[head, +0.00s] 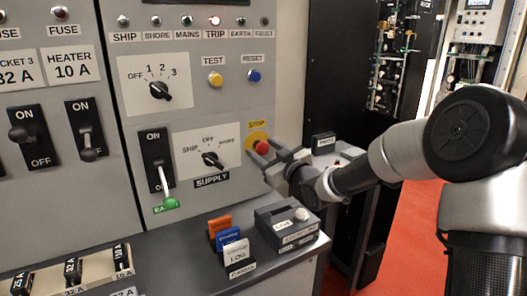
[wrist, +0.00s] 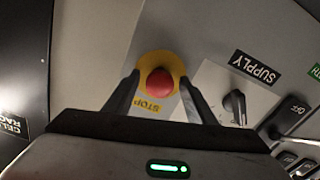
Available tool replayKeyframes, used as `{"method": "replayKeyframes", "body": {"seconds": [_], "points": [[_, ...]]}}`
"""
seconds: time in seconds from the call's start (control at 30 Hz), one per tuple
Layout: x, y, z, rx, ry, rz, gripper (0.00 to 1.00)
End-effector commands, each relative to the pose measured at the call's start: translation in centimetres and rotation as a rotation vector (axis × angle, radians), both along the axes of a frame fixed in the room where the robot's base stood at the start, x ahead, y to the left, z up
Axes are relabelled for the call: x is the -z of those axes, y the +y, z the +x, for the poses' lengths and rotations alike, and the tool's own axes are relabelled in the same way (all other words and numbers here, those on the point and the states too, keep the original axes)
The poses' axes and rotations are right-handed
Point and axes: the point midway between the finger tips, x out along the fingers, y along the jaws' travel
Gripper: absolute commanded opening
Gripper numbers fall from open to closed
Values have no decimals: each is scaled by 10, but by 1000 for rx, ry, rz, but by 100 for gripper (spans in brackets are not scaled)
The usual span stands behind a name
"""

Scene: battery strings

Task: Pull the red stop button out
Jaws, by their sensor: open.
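The red stop button (head: 262,147) sits on a yellow round plate on the grey panel, under a yellow label, at the panel's right side. In the wrist view the red button (wrist: 160,82) shows between my fingertips, with the yellow STOP label below it. My gripper (head: 272,164) is open in front of the button, with one finger to each side; in the wrist view my gripper (wrist: 157,88) has clear gaps between its fingers and the button. I cannot tell how deep the button sits.
The supply rotary switch (head: 211,159) is left of the button. TEST (head: 215,79) and RESET (head: 254,76) buttons are above. A grey box (head: 287,226) and a card holder (head: 241,268) stand on the ledge below. Open red floor (head: 400,235) lies to the right.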

Motion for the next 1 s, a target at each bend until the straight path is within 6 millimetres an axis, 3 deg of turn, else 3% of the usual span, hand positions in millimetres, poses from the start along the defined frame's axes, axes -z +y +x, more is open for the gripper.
{"method": "replayKeyframes", "body": {"seconds": [0.33,0.63,1.0], "points": [[0,2,3,1,-1,1,49],[0,2,3,1,0,0,0],[0,-9,-12,1,0,0,0]]}}
